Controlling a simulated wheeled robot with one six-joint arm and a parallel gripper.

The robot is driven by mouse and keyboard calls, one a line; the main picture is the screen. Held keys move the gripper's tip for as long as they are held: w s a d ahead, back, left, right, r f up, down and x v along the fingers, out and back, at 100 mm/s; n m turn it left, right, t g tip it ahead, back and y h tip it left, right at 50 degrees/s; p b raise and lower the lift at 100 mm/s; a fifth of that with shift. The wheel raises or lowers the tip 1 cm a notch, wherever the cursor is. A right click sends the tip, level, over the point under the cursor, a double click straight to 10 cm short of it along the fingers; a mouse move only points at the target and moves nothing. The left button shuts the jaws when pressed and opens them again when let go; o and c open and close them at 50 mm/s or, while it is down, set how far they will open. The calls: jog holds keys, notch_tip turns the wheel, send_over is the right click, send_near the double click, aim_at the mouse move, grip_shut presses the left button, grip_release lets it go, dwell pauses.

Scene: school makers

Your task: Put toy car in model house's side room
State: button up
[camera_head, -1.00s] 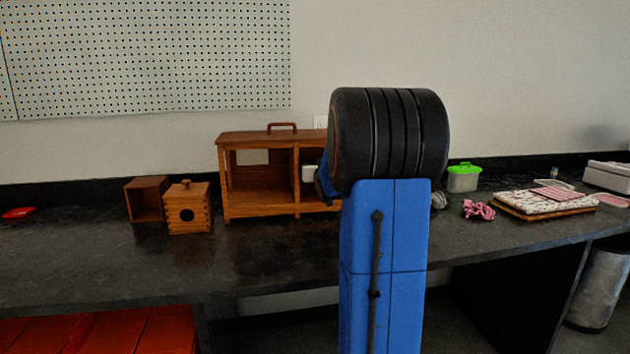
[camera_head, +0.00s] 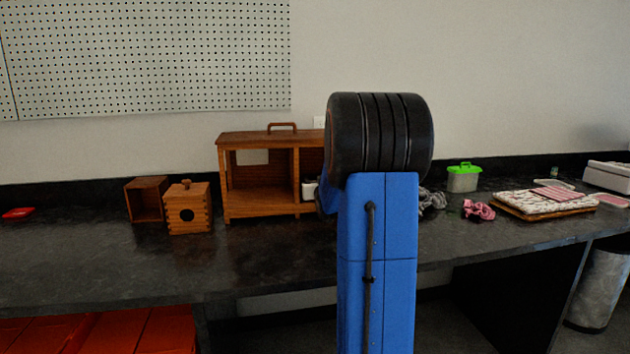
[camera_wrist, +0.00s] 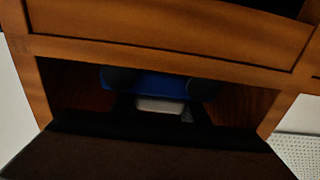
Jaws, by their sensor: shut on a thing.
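The model house (camera_head: 224,178) is a brown wooden box with a top handle, standing on the dark counter. Its left bay is open and looks empty; my arm hides much of its right part. In the wrist view, wooden framing (camera_wrist: 160,55) surrounds a dark compartment. The blue toy car (camera_wrist: 150,84), with dark wheels, shows inside that opening. My gripper (camera_wrist: 160,110) is shut on the car, its dark fingers on either side of a pale patch. Whether the car touches the compartment floor cannot be told. In the head view my arm hides the gripper and the car.
A small open wooden box (camera_head: 147,200) and a lidded wooden box with a round hole (camera_head: 188,212) stand left of the house. A green-lidded container (camera_head: 463,180), pink cloth (camera_head: 479,210) and folded fabric (camera_head: 545,201) lie right. The front left counter is clear.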

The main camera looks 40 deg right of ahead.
jog(key=o, duration=1.1)
jog(key=shift+r, duration=0.15)
jog(key=v, duration=1.2)
jog(key=shift+s, duration=0.1)
